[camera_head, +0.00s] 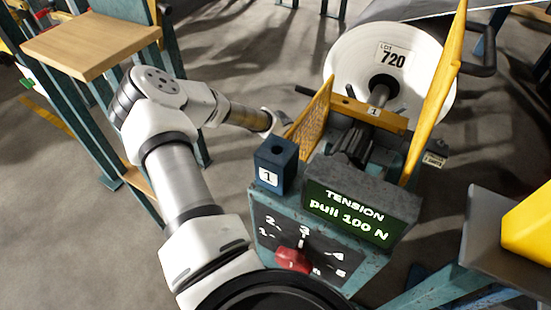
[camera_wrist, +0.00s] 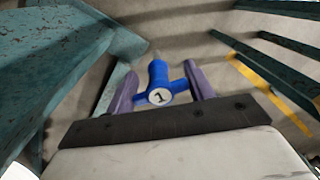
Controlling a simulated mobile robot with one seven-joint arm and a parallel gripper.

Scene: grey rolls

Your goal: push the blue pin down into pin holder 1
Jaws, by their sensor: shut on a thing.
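A blue pin (camera_wrist: 160,78) with a crossbar handle and a round white "1" label sits between the purple fingers of my gripper (camera_wrist: 161,72) in the wrist view. The fingers are shut on the crossbar. The pin's lower end is not clearly seen. In the head view a dark blue box holder (camera_head: 276,168) with a round hole on top and a "1" plate stands on the console's left corner. The hole looks empty. My arm reaches past the holder towards the yellow mesh guard, and the fingers and pin cannot be made out there.
A wooden-topped stand (camera_head: 90,42) is at left.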

